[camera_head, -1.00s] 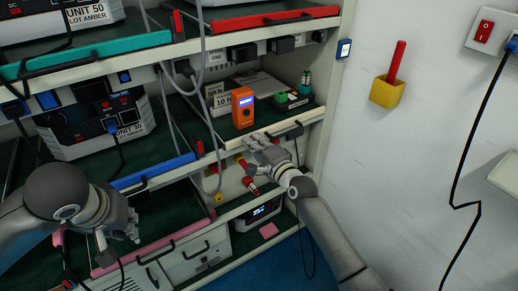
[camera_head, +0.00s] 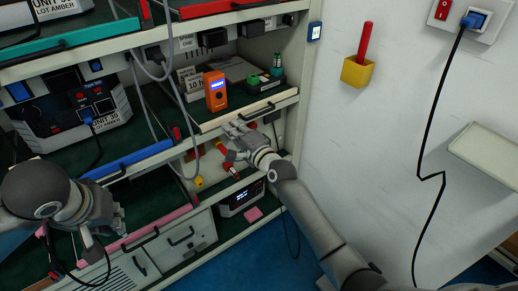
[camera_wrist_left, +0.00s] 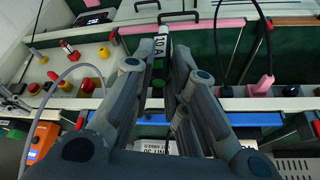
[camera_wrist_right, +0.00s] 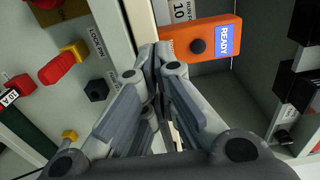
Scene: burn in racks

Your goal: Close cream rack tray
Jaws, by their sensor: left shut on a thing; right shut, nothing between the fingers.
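The cream rack tray (camera_head: 285,100) has a cream front edge with a black handle and carries an orange meter (camera_head: 216,90). My right gripper (camera_head: 235,128) is shut and empty at the left part of this edge. In the right wrist view my right fingertips (camera_wrist_right: 157,52) are together beside the cream edge (camera_wrist_right: 141,22) and the orange meter (camera_wrist_right: 203,42), which reads READY; contact with the edge is unclear. My left gripper (camera_head: 118,226) is low at the left. In the left wrist view it is shut on a dark piece labelled 10 A (camera_wrist_left: 161,47) with a green part.
A blue-edged tray (camera_head: 130,160) is to the left and a pink-edged tray (camera_head: 155,230) is below. Grey cables (camera_head: 178,95) hang in front of the shelves. Red and yellow plugs (camera_wrist_left: 88,84) line a rail. The blue floor at the right is free.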

